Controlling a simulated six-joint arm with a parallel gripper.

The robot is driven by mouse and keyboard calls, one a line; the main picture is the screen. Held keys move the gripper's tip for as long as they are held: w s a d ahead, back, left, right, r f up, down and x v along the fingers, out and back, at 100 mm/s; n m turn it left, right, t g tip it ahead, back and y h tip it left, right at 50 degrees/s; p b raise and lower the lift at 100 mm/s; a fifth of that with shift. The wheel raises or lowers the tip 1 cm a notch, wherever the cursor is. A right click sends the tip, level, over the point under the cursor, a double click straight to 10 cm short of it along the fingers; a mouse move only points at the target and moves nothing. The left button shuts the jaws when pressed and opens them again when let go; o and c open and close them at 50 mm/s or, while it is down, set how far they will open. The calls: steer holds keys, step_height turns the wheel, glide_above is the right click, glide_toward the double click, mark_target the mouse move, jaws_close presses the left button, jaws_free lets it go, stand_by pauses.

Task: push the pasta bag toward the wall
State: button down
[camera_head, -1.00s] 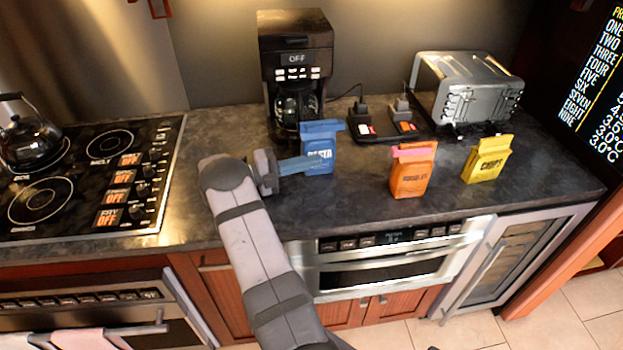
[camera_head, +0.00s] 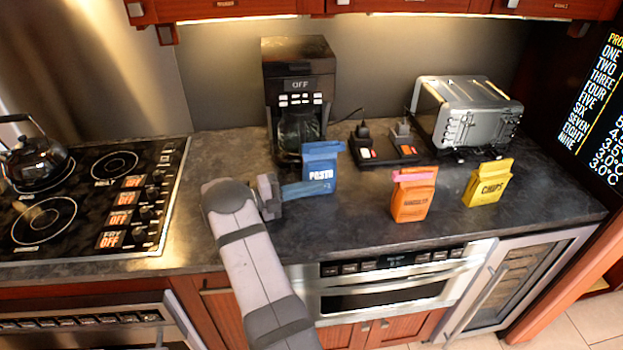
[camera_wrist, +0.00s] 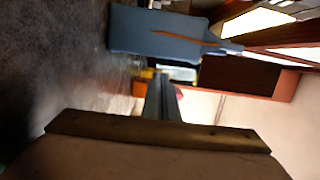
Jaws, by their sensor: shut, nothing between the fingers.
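The blue pasta bag (camera_head: 320,164) stands upright on the counter in front of the coffee maker. My gripper (camera_head: 328,187) reaches in from the left with its thin blue fingers shut and empty. The fingers lie level across the lower front of the bag. I cannot tell whether they touch it. In the wrist view the closed fingers (camera_wrist: 161,100) point forward, and the blue bag (camera_wrist: 160,30) lies beside them at the top of the picture, apparently turned because of the camera's roll. The bag's lower front is partly hidden by the fingers in the head view.
The coffee maker (camera_head: 298,92) stands close behind the bag, against the wall (camera_head: 225,85). An orange bag (camera_head: 412,198) and a yellow chips bag (camera_head: 488,185) stand to the right. A toaster (camera_head: 467,112) is at the back right, a stove (camera_head: 85,200) at the left.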

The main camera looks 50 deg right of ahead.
steer(key=shift+s+a+p, duration=0.2)
steer(key=shift+s+a, duration=0.05)
steer(key=shift+a, duration=0.3)
steer(key=shift+s+a+p, duration=0.2)
steer(key=shift+s+a, duration=0.05)
steer(key=shift+a, duration=0.25)
steer(key=b+v, duration=0.3)
steer(key=v, duration=0.4)
steer(key=shift+w+a+f, duration=0.15)
steer(key=shift+w, duration=0.1)
steer(key=shift+b+v, duration=0.45)
steer(key=shift+v, duration=0.45)
